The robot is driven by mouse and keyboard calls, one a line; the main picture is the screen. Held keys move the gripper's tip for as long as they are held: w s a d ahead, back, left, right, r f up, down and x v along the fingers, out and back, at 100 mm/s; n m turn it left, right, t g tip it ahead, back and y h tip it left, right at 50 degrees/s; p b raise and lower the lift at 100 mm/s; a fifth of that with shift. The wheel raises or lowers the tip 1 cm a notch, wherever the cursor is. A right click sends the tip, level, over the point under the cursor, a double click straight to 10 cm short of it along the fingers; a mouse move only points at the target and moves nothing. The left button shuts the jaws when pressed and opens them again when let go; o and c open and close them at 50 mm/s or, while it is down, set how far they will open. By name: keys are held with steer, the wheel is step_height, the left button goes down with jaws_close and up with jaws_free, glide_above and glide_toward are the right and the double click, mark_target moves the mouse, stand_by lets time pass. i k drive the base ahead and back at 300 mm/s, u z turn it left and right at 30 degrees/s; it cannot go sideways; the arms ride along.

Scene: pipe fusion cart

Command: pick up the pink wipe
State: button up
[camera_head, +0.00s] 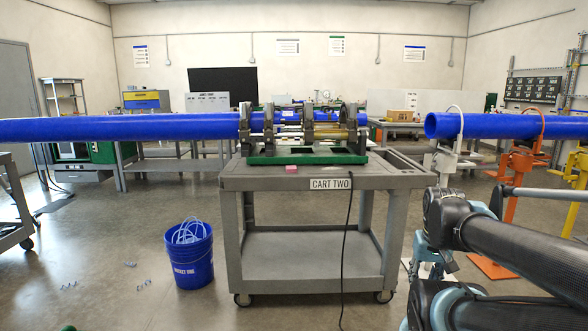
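The pink wipe (291,169) is a small pink block-like shape on the top of the grey cart (272,184), near its front edge. It lies just in front of the green base (300,159) of the pipe fusion machine, left of the "CART TWO" label. Nothing covers it. My dark arm links show at the right, right of the cart and apart from the wipe. My gripper is not in view.
A long blue pipe (120,128) runs left from the machine's clamps (300,122). Another blue pipe (500,126) rests on stands at the right. A black cable (347,240) hangs over the cart's front. A blue bucket (190,262) stands on the floor left of the cart.

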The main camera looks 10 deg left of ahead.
mark_target(289, 168)
steer(key=u, duration=0.45)
steer(key=i, duration=1.4)
steer(key=u, duration=0.6)
